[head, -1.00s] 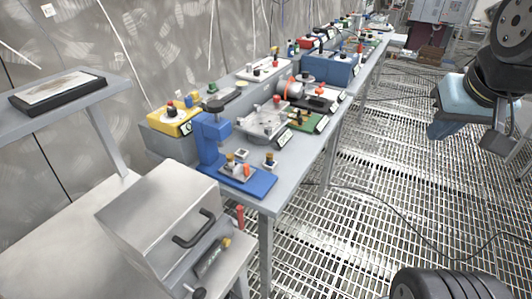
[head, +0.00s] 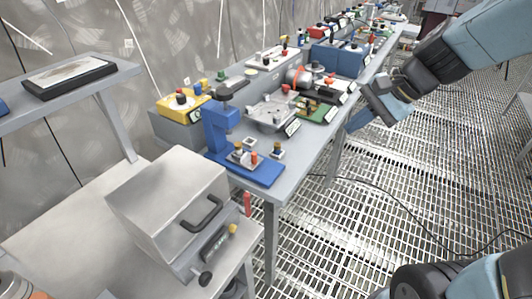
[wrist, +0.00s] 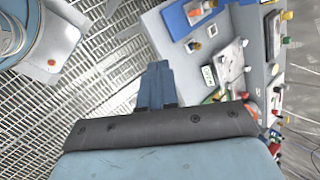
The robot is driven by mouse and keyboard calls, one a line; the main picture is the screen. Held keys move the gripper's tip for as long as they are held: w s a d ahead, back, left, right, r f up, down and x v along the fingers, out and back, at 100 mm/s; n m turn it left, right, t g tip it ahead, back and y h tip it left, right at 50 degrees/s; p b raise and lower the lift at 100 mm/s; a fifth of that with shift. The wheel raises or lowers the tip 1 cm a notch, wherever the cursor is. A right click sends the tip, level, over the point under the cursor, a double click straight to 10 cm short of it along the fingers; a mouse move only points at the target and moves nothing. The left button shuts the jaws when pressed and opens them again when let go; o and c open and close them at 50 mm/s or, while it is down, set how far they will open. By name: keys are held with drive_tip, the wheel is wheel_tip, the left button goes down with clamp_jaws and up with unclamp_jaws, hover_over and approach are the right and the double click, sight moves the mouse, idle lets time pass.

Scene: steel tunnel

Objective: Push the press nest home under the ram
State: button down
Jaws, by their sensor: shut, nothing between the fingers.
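The blue press (head: 218,130) stands at the near end of the long grey bench, its dark-topped ram head above a blue base plate (head: 262,174). The press nest (head: 242,157), a small grey block with brass and orange parts, sits on that plate, toward the front of the column; its exact offset from the ram is unclear. In the wrist view the blue plate (wrist: 180,20) and nest (wrist: 200,11) show at the top edge, partly cut off. My gripper (head: 353,123) is shut and empty, off the bench's right edge, apart from the press; its fingers also show in the wrist view (wrist: 157,75).
A yellow box (head: 182,108), a grey fixture (head: 272,112) and a green board (head: 315,110) crowd the bench behind. A steel box with a handle (head: 170,195) stands in front.

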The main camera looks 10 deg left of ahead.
drive_tip(key=w+a+f+m+y, duration=0.1)
drive_tip(key=w+a+f+m, duration=0.2)
drive_tip(key=f, duration=0.4)
drive_tip(key=w+a+f+m+y, duration=0.1)
drive_tip(key=w+a+f+m, duration=0.3)
drive_tip(key=a+f, duration=0.3)
drive_tip(key=w+a+f+m+y, duration=0.1)
drive_tip(key=w+a+f+m, duration=0.2)
drive_tip(key=a+f+m, duration=0.2)
drive_tip(key=shift+x, duration=1.55)
drive_tip(key=shift+w+a, duration=0.15)
drive_tip(key=shift+a, duration=1.05)
drive_tip(key=shift+w+a, duration=0.15)
drive_tip(key=shift+a, duration=0.8)
